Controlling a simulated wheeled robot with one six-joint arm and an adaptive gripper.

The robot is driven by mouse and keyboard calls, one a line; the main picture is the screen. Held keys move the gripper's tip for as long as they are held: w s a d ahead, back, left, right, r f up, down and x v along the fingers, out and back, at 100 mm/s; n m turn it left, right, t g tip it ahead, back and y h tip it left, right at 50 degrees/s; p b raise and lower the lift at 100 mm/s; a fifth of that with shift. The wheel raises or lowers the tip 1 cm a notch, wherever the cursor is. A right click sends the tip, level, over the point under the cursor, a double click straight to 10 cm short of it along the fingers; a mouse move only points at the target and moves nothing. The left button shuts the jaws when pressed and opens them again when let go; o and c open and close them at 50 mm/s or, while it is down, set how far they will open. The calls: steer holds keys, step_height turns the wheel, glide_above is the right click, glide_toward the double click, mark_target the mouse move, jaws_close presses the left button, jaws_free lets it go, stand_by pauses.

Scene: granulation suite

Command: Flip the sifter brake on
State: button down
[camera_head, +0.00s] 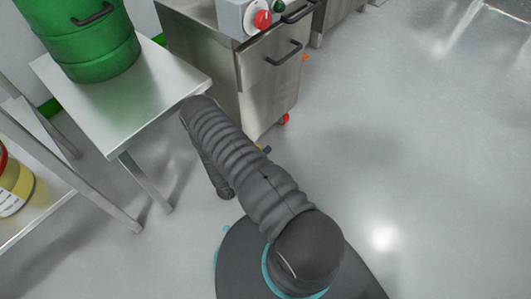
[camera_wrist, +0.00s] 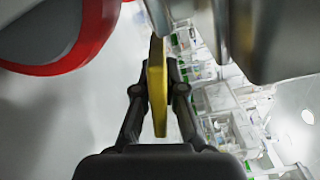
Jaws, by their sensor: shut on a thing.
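A yellow lever (camera_wrist: 156,68), which looks like the sifter brake, runs upright through the middle of the wrist view. My gripper (camera_wrist: 159,92) is shut on it, one dark finger on each side. A wheel with a red rim (camera_wrist: 97,30) is close at the upper left of the wrist view. In the head view a steel unit on casters (camera_head: 270,95), perhaps the sifter, stands beyond my arm. A small yellow bit (camera_head: 260,148) shows at the arm's edge near its base. My arm hides most of the gripper there. I cannot tell which brake position the lever is in.
A steel table (camera_head: 135,105) with a green drum (camera_head: 90,40) stands at the left. A control box with a red knob (camera_head: 240,17) is on top of the unit. A red caster (camera_head: 285,119) is at its foot. The floor to the right is clear.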

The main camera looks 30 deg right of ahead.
stand_by(0.4)
steer(key=c, duration=1.2)
jaws_free()
steer(key=shift+c, duration=0.2)
steer(key=v, duration=1.2)
